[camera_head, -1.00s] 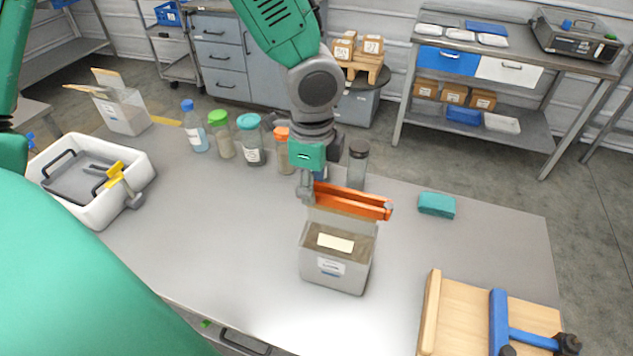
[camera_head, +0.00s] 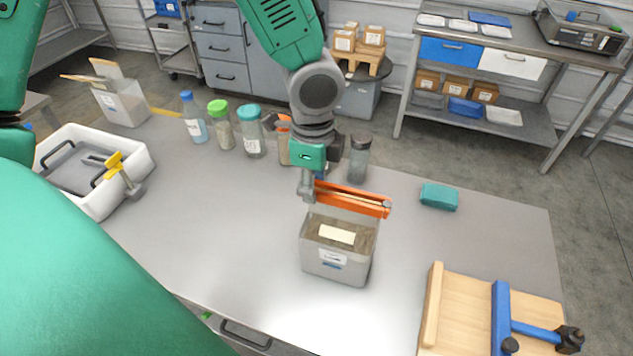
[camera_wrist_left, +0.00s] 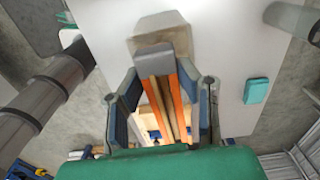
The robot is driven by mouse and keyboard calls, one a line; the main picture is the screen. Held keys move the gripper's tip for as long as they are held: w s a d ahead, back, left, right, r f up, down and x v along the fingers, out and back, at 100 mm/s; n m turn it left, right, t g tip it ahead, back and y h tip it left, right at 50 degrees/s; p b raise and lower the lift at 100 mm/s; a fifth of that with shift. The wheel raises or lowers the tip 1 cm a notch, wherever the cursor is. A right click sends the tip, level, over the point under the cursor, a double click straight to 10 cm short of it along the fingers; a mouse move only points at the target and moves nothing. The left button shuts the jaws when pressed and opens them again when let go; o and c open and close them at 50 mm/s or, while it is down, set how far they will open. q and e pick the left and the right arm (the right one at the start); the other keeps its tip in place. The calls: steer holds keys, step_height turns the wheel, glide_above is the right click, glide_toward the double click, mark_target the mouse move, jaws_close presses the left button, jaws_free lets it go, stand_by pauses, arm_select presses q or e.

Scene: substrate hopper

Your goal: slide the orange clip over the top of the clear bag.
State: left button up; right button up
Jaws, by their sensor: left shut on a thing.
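The orange clip (camera_head: 352,199) is a long bar with two strips. My left gripper (camera_head: 309,188) is shut on its left end and holds it level. The clip also shows between the fingers in the left wrist view (camera_wrist_left: 172,95). Whether the bag's film is between the two strips cannot be told. My right gripper is not in view.
Several bottles and jars (camera_head: 252,131) stand behind on the left. A white tub (camera_head: 140,172) is at the left, a teal block (camera_head: 439,196) at the right. A wooden board with a blue bar (camera_head: 460,300) lies front right.

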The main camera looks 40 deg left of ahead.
arm_select(q)
steer(key=shift+s+a, duration=0.1)
steer(key=shift+a, duration=0.1)
steer(key=o, duration=1.7)
steer(key=shift+d, duration=0.1)
steer(key=shift+o, duration=0.2)
steer(key=shift+r+p, duration=0.1)
steer(key=shift+p, duration=0.2)
step_height(320, 180, up, 5)
steer(key=p, duration=0.5)
steer(key=shift+r+p, duration=0.4)
steer(key=shift+r, duration=0.55)
